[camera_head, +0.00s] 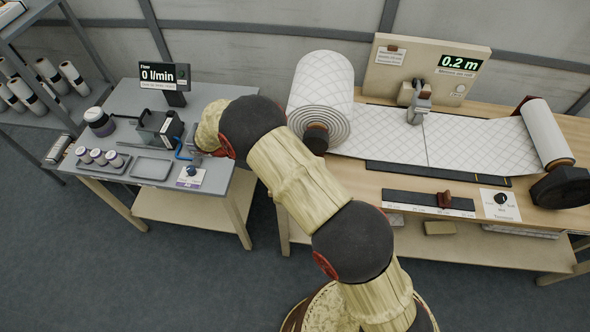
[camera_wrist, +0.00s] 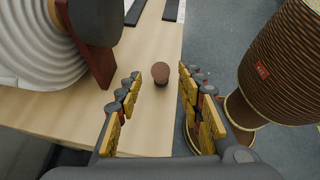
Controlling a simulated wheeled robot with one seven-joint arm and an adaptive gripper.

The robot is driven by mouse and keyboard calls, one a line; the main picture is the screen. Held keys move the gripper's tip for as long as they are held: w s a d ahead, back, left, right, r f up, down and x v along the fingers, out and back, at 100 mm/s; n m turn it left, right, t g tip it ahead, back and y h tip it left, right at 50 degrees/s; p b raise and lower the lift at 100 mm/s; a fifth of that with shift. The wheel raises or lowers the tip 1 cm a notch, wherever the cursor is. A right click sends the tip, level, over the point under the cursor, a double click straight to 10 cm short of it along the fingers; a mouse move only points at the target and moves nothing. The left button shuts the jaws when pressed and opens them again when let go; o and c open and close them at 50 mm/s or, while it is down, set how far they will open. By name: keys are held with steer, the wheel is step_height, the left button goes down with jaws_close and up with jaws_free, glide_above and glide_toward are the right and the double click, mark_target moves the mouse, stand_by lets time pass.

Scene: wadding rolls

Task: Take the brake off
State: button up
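My gripper (camera_wrist: 160,78) is open and empty in the wrist view, its two yellow-and-grey fingers well apart. A small brown round knob (camera_wrist: 161,72) shows between the fingertips, over the pale wooden table near its front edge; I cannot tell how far beyond them it is. The large quilted white roll (camera_wrist: 38,45) stands at the left with a dark hub (camera_wrist: 97,20) and a brown-red bar (camera_wrist: 92,62) below the hub. Which part is the brake is not labelled. In the head view the roll (camera_head: 321,85) is clear, but my arm hides the knob and most of my gripper.
The wooden table (camera_head: 375,182) carries the quilted sheet (camera_head: 470,140), a display reading 0.2 m (camera_head: 460,63) and a brown slider (camera_head: 445,199). A grey side table (camera_head: 215,180) with jars and a flow display (camera_head: 163,75) stands left. Floor is free in front.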

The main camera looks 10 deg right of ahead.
steer(key=v, duration=0.8)
steer(key=shift+a, duration=0.2)
steer(key=s+f+m+y, duration=0.3)
steer(key=s+f, duration=0.2)
steer(key=s+d+r+m+t+y+b, duration=0.3)
steer(key=s+d+r+m, duration=0.4)
steer(key=r, duration=0.5)
steer(key=s+d+r+m+t+y+b, duration=0.3)
steer(key=s+d+r+m+t+y, duration=0.2)
steer(key=s+d+r, duration=0.7)
steer(key=s+r+m, duration=0.1)
steer(key=s+m, duration=0.1)
steer(key=shift+s+y, duration=0.35)
steer(key=shift+y, duration=0.05)
